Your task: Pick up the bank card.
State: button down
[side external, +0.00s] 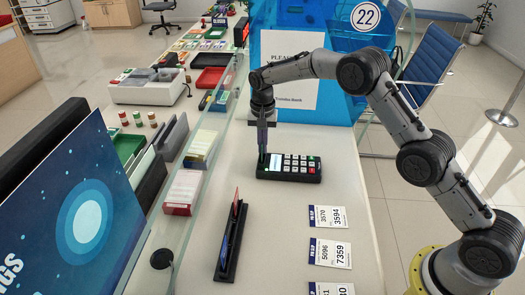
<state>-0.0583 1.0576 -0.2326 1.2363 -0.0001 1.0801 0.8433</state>
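My gripper (264,152) points straight down over the left end of a black card terminal (289,175) with a lit screen and pale keys. Its fingertips are at or just above the screen end. I cannot tell if they touch it, or if anything is between them. A narrow black holder (230,262) stands nearer the camera on the counter. A thin red edge (237,202) and a blue piece (225,247) stand upright in it and look like cards. I cannot tell which thing is the bank card.
White number slips (329,253) lie right of the holder on the white counter (285,225). A glass screen (196,165) runs along the counter's left side. A blue panel with a white notice (289,70) stands behind my gripper.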

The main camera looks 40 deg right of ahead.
jog(key=shift+r, duration=0.6)
notch_tip(320, 180, up, 2)
jog(key=shift+r, duration=0.15)
jog(key=s+r, duration=0.9)
jog(key=s, duration=0.5)
jog(key=shift+d+r, duration=0.2)
jog(key=shift+d, duration=0.2)
jog(key=shift+r, duration=0.15)
jog(key=shift+r, duration=2.15)
